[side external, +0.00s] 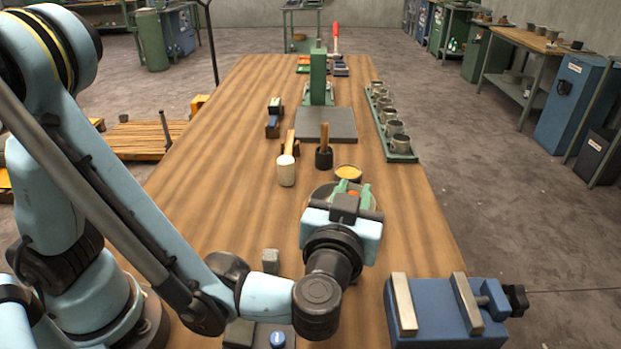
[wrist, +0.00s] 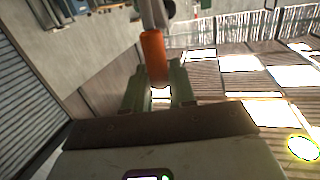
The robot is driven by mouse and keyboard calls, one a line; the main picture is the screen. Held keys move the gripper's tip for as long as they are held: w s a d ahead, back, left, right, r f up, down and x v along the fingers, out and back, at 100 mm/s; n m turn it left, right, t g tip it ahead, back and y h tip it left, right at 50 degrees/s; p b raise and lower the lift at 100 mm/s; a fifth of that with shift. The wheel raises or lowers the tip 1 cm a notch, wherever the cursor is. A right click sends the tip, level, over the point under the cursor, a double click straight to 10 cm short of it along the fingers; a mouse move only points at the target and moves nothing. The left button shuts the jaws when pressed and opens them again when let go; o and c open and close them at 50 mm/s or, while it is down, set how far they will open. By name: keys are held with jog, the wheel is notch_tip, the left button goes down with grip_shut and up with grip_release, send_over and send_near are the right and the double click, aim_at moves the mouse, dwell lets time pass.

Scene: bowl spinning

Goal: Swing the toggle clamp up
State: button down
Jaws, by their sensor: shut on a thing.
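The toggle clamp's orange handle (wrist: 154,58) stands between the two green fingers of my gripper (wrist: 159,85) in the wrist view. A grey metal part (wrist: 155,12) shows at the far end of the handle. In the side view my gripper (side external: 351,190) is over the near middle of the table, its green fingers pointing away from the camera. A small bit of the orange handle (side external: 353,194) shows between them. My gripper is shut on the handle. A dark round rim (side external: 320,192) shows around the fingers. The clamp's base and the rest of its lever are hidden behind my gripper and wrist.
A yellow-topped tin (side external: 347,172) stands just beyond my gripper. A blue vise (side external: 445,312) stands at the near right. A green rack of metal cups (side external: 402,150) runs along the right edge. A small grey block (side external: 271,261) is at left.

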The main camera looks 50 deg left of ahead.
jog(key=shift+s+d+f, duration=0.1)
jog(key=shift+s+d, duration=0.1)
jog(key=shift+s, duration=0.05)
jog(key=shift+t, duration=0.3)
jog(key=c, duration=1)
grip_release()
